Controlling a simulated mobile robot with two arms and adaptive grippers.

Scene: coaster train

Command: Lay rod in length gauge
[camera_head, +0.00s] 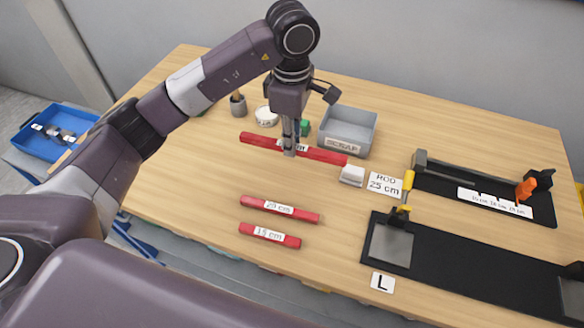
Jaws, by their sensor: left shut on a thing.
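My left gripper (290,148) is shut on the longest red rod (322,156), near its middle. The fingers partly cover its white label. Whether the rod touches the table cannot be told. Two shorter red rods lie nearer me: one labelled 20 cm (305,215) and one labelled 15 cm (287,240). The length gauge (455,182) is a dark tray at the right with a grey bar, a marked white scale strip (494,202) and an orange clamp (526,188). A card reading ROD 25 cm (384,185) lies left of it. My right gripper is not in view.
A grey SCRAP bin (347,130) stands behind the held rod. A black fixture (470,262) with a grey plate fills the front right, beside an L card (382,282). The wooden table's (170,175) left part is clear.

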